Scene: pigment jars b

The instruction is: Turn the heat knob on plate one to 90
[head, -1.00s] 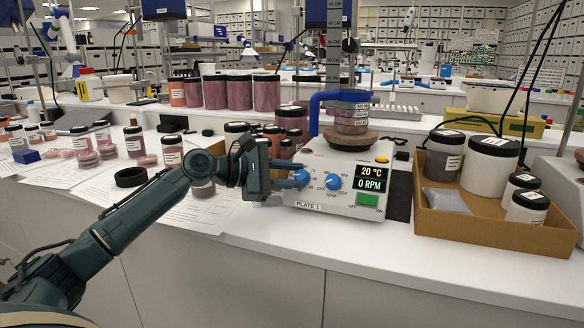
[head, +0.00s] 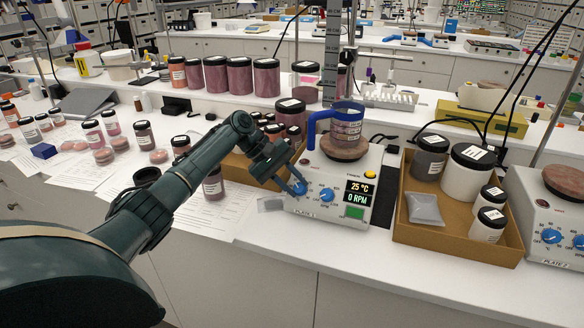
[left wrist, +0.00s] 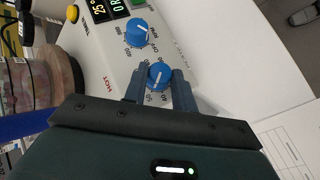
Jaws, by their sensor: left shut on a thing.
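Plate one (head: 331,205) is a white hot plate with two blue knobs. Its display (head: 359,192) reads 25 °C and 0 RPM. My left gripper (head: 294,189) is at the front left of the plate, shut on the heat knob (left wrist: 159,75), with one finger on each side in the left wrist view. The knob's white pointer shows, but I cannot read its exact setting. The second knob (head: 327,194) stands free to its right. A jar (head: 346,122) in a blue holder sits on the brown round top (head: 344,147). My right gripper is out of view.
A cardboard box (head: 455,236) of jars and a grey packet (head: 424,208) stands right of the plate. Plate two (head: 553,215) is at the far right. Pigment jars (head: 214,185) and papers lie left. The bench front (head: 380,255) is clear.

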